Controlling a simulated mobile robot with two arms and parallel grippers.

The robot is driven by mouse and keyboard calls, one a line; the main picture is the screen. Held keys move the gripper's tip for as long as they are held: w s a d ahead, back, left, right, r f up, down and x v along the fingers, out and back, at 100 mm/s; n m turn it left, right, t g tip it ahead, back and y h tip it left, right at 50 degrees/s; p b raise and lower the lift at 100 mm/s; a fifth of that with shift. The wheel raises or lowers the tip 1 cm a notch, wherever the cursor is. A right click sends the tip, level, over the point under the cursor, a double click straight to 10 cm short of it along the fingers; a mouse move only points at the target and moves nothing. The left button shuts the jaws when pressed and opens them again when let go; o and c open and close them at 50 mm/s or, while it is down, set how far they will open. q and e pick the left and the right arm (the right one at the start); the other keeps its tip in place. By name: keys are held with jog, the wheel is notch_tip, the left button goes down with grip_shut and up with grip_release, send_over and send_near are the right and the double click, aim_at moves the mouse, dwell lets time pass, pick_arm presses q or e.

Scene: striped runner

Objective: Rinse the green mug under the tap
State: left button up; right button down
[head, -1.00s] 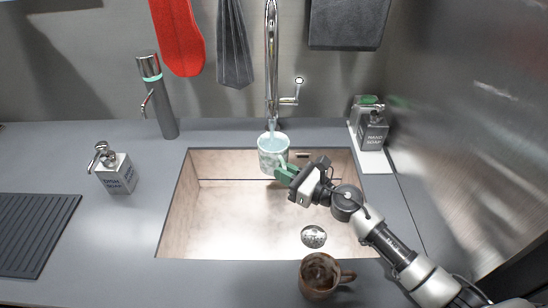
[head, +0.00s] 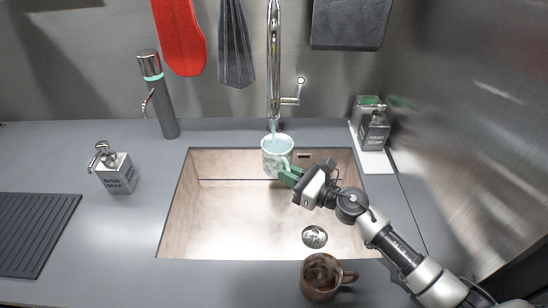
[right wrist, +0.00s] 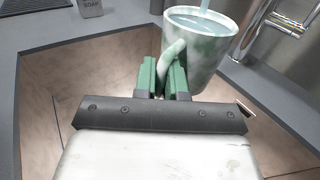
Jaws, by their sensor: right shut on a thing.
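The green mug (head: 277,157) is pale with green mottling and is held upright over the back of the sink (head: 240,225). My right gripper (head: 291,177) is shut on its handle; the handle shows between the green fingers in the right wrist view (right wrist: 172,66). The tap (head: 273,60) stands behind the sink, and a stream of water runs from it into the mug. Water fills the mug (right wrist: 203,48) close to its rim in the right wrist view. My left gripper is not in view.
A brown mug (head: 318,277) stands on the counter in front of the sink. A dish soap bottle (head: 117,174) and a grey flask (head: 158,95) stand left. A hand soap bottle (head: 374,130) stands on a white tray (head: 376,163) at right. The left counter has free room.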

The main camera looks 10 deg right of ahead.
jog(key=s+a+p, duration=0.2)
jog(key=s+a, duration=0.1)
jog(key=s, duration=0.3)
jog(key=shift+s+a+f, duration=0.15)
jog(key=shift+a, duration=0.15)
dwell(0.7)
dwell(0.7)
jog(key=s+a+r+p, duration=0.1)
jog(key=s+r+p, duration=0.3)
jog(key=s+p, duration=0.1)
jog(key=shift+s+a+r, duration=0.2)
jog(key=shift+r, duration=0.1)
jog(key=shift+a+r, duration=0.1)
dwell(0.5)
